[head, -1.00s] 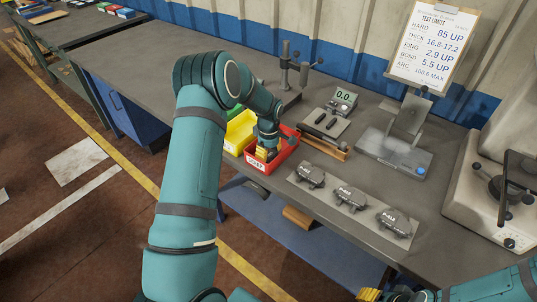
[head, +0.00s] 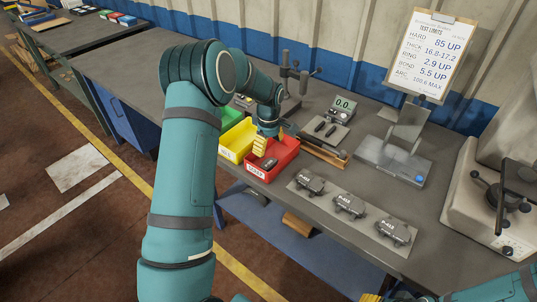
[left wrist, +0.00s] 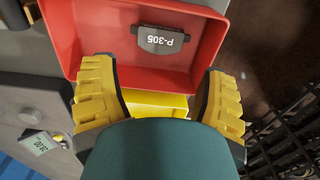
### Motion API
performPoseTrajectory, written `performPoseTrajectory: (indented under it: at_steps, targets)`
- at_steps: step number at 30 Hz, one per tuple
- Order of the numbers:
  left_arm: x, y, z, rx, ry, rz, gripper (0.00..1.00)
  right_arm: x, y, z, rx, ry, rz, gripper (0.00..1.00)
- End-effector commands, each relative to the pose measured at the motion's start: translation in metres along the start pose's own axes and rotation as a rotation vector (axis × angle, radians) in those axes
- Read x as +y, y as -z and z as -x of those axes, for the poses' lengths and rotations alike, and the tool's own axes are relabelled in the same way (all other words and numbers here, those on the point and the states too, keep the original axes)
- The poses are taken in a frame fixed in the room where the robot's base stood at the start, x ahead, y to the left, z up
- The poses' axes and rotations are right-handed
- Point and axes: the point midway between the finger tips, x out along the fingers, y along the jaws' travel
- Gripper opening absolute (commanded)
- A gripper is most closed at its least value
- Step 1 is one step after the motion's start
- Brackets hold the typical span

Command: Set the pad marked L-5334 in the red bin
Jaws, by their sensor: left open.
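The red bin (head: 286,158) stands on the bench beside the yellow bin. A dark grey pad (head: 268,165) lies in it, apart from my fingers. In the left wrist view this pad (left wrist: 161,40) lies near one wall of the red bin (left wrist: 92,22); its white marking, upside down, appears to read P-305. My left gripper (head: 260,145) is open and empty above the bins, its yellow fingers spread in the left wrist view (left wrist: 160,82). I see no pad legibly marked L-5334. Only a yellow bit of my right gripper (head: 370,297) shows at the bottom edge.
Several pads, including one near the bin (head: 310,182), lie on a grey mat (head: 376,245) with labels too small to read surely. The yellow bin (head: 238,140) adjoins the red one.

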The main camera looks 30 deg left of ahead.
Motion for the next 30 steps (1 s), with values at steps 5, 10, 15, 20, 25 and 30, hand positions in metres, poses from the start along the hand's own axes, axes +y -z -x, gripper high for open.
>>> performPoseTrajectory:
  at_steps: [5,10,15,20,25,30]
  targets:
    - [0.000,0.000,0.028,0.001,-0.002,0.001,0.74,-0.002,0.002,0.004,0.004,0.000,-0.001,0.47]
    - [0.000,0.000,0.038,0.000,0.000,0.000,0.74,-0.002,0.003,0.005,0.006,-0.001,-0.002,0.47]
    - [0.000,0.000,0.039,0.000,0.000,0.000,0.74,-0.002,0.003,0.005,0.006,-0.001,-0.002,0.47]
    - [0.000,0.000,0.039,0.000,0.000,0.000,0.74,-0.002,0.003,0.005,0.006,-0.001,-0.002,0.47]
    - [0.000,0.000,0.038,0.000,0.000,0.000,0.74,-0.002,0.003,0.005,0.006,-0.001,-0.002,0.47]
    - [0.000,0.000,0.038,0.000,0.000,0.000,0.74,-0.002,0.003,0.005,0.006,-0.001,-0.002,0.47]
